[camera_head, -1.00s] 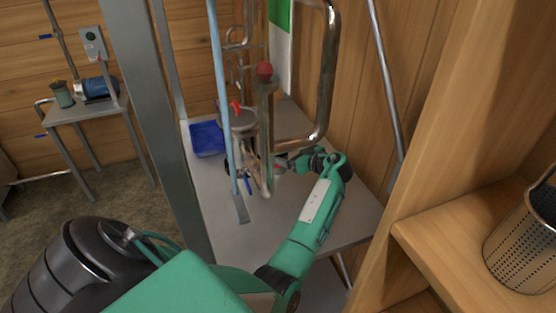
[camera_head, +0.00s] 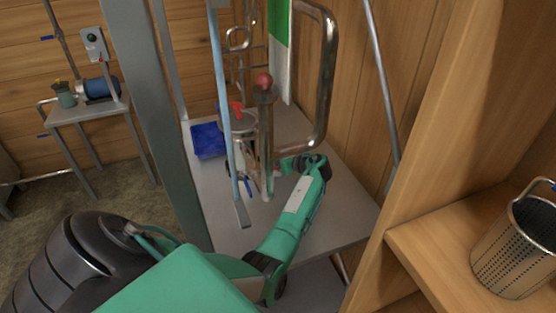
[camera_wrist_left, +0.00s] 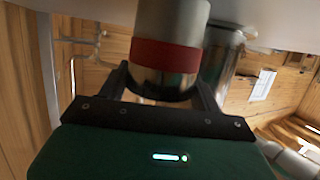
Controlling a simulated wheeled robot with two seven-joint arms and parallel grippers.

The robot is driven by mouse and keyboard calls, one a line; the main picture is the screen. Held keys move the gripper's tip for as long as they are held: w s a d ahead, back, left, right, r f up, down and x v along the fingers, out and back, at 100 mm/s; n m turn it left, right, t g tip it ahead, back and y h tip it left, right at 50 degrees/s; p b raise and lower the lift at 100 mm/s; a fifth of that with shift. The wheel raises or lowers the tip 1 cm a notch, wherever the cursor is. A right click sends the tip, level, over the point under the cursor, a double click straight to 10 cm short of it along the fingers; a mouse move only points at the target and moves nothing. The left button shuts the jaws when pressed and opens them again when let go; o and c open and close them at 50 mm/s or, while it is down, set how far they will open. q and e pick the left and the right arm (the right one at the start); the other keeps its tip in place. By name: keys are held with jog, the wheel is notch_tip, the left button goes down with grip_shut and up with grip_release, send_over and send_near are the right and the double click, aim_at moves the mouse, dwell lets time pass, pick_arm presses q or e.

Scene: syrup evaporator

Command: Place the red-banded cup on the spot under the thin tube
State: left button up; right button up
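The red-banded cup (camera_wrist_left: 168,55) is pale metal with a dark red band, and fills the top middle of the left wrist view. My left gripper (camera_wrist_left: 164,86) has one dark finger on each side of the cup and is shut on it. In the head view my left gripper (camera_head: 287,166) reaches behind the upright pipes over the grey table (camera_head: 325,218). The pipes hide its fingertips and most of the cup there. I cannot make out the thin tube or the spot for certain. My right gripper is not in view.
Steel pipes (camera_head: 330,85) and a red knob (camera_head: 264,81) stand close to my left gripper. A blue tray (camera_head: 207,140) is at the table's left. A grey post (camera_head: 152,120) stands nearer. A perforated basket (camera_head: 514,250) sits on a wooden shelf at right.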

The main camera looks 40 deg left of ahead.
pick_arm(q)
jog(key=c, duration=0.6)
jog(key=shift+r, duration=0.15)
